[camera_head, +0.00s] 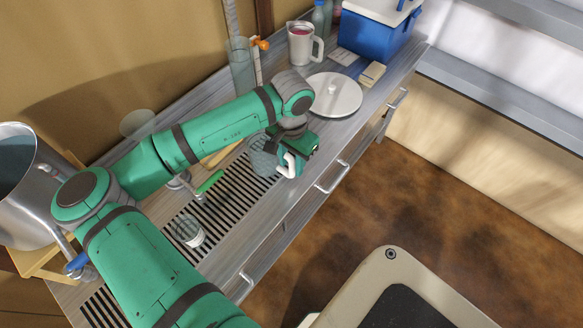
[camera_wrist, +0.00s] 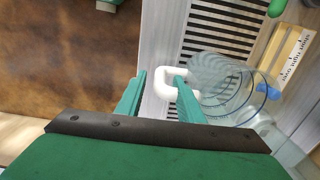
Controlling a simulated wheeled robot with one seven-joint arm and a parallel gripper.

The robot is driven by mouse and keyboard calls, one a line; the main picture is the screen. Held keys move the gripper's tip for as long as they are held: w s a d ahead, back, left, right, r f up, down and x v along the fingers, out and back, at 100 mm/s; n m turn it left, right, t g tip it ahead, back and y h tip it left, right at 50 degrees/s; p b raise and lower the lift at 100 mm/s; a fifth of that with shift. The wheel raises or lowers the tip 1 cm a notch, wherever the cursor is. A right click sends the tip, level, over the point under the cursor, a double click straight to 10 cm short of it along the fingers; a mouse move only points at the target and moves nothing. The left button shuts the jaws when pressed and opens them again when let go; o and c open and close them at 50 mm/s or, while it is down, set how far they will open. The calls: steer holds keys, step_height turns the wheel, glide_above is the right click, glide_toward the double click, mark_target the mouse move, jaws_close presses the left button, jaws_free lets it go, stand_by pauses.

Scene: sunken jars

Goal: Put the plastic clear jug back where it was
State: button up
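The clear plastic jug (camera_head: 262,162) stands on or just above the slatted drain strip of the counter, partly hidden by my arm and gripper. Its white handle (camera_head: 289,165) faces the front edge of the counter. In the wrist view the clear jug (camera_wrist: 222,85) is right of my fingers, with its white handle (camera_wrist: 163,88) toward them. My gripper (camera_wrist: 160,80) is open with its two green fingers on either side of the handle's outer bar. The right finger appears to reach into the handle loop, and a gap shows at the left finger. My gripper (camera_head: 303,148) is low over the counter.
A small glass jar (camera_head: 186,232) stands on the slatted strip (camera_head: 225,215). A green-handled tap (camera_head: 209,182) is near the jug. A large metal pot is at left.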

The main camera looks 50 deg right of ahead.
step_height(320, 180, up, 8)
steer(key=shift+r, duration=0.1)
stand_by(0.8)
